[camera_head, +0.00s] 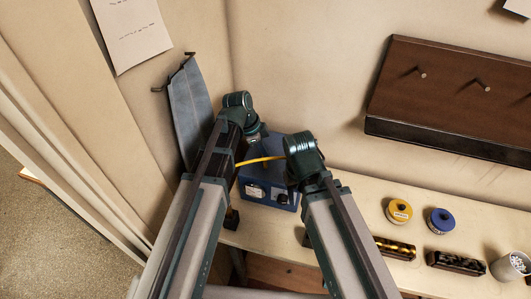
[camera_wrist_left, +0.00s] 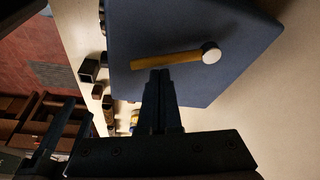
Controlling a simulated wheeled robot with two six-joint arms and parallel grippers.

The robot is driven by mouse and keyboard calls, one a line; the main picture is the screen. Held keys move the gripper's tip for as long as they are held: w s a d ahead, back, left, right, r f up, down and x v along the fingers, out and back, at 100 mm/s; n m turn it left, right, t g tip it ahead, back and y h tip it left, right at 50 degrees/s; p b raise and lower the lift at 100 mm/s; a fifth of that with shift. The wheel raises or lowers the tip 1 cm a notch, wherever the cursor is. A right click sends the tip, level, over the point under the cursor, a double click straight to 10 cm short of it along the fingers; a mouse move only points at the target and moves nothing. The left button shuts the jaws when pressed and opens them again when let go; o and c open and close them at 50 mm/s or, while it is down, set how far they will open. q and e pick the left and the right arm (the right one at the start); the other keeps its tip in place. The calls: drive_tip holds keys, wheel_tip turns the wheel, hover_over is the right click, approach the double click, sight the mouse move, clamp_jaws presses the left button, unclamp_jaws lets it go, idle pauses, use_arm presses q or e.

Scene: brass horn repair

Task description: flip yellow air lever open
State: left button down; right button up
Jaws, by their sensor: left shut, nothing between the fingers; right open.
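A blue box (camera_head: 255,185) stands on the bench in the corner, partly covered by my arms. The yellow lever (camera_wrist_left: 165,61) lies across its blue face in the left wrist view, with a round pale pivot (camera_wrist_left: 211,53) at its right end. A thin yellow strip (camera_head: 262,159), apparently the lever, shows between my arms in the head view. My left gripper (camera_wrist_left: 160,74) is shut and empty, its tips right beside the lever's middle; I cannot tell whether they touch. My right gripper (camera_head: 305,156) is open in front of the box, its fingers mostly hidden.
A grey cloth (camera_head: 189,110) hangs left of the box. A yellow tin (camera_head: 398,211), a blue tin (camera_head: 441,220) and a white cup (camera_head: 511,266) stand on the bench at right. A dark wooden peg board (camera_head: 455,95) is on the wall.

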use_arm(q)
drive_tip(key=shift+w, duration=0.55)
drive_tip(key=shift+d, duration=0.1)
drive_tip(key=shift+d+r+p, duration=0.35)
drive_tip(key=d+r+p, duration=0.2)
drive_tip(key=shift+w+d+r, duration=0.2)
drive_tip(key=shift+w+d, duration=0.15)
drive_tip(key=shift+d, duration=0.05)
drive_tip(key=p+v, duration=0.9)
drive_tip(key=shift+s+a, duration=0.15)
drive_tip(key=shift+a, duration=0.1)
